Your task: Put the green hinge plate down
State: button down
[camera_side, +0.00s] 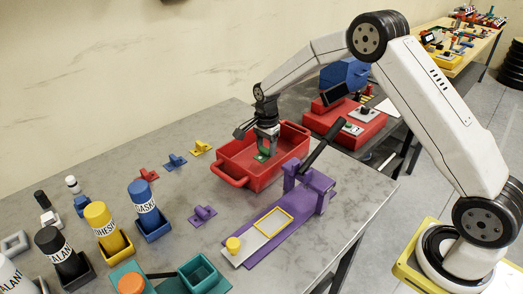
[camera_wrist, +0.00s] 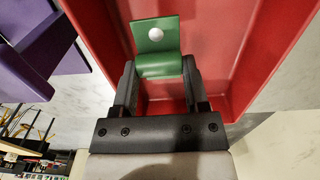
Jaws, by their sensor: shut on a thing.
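The green hinge plate (camera_wrist: 157,48) is between the fingertips of my gripper (camera_wrist: 160,75) in the wrist view. It has an upright-looking flap with a pale round spot and a bent lower edge at the fingers. In the side view the green plate (camera_side: 262,154) shows inside the red tray (camera_side: 262,182), low between the tray's walls. My gripper (camera_side: 267,146) points down into the tray and is shut on the plate. I cannot tell whether the plate touches the tray floor.
A purple fixture (camera_side: 272,235) with a black lever stands just in front of the tray. Yellow, blue, red and purple hinge pieces (camera_side: 203,214) lie to the left. Labelled bottles (camera_side: 100,218) stand in holders at the front left. The grey table between is partly bare.

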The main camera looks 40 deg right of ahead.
aim_at(266, 167)
jog(key=shift+f, duration=0.45)
jog(key=shift+f, duration=0.1)
jog(key=shift+f, duration=1.75)
jog(key=shift+f, duration=0.15)
jog(key=shift+c, duration=0.5)
grip_release()
notch_tip(266, 167, up, 12)
jog(key=shift+r, duration=0.15)
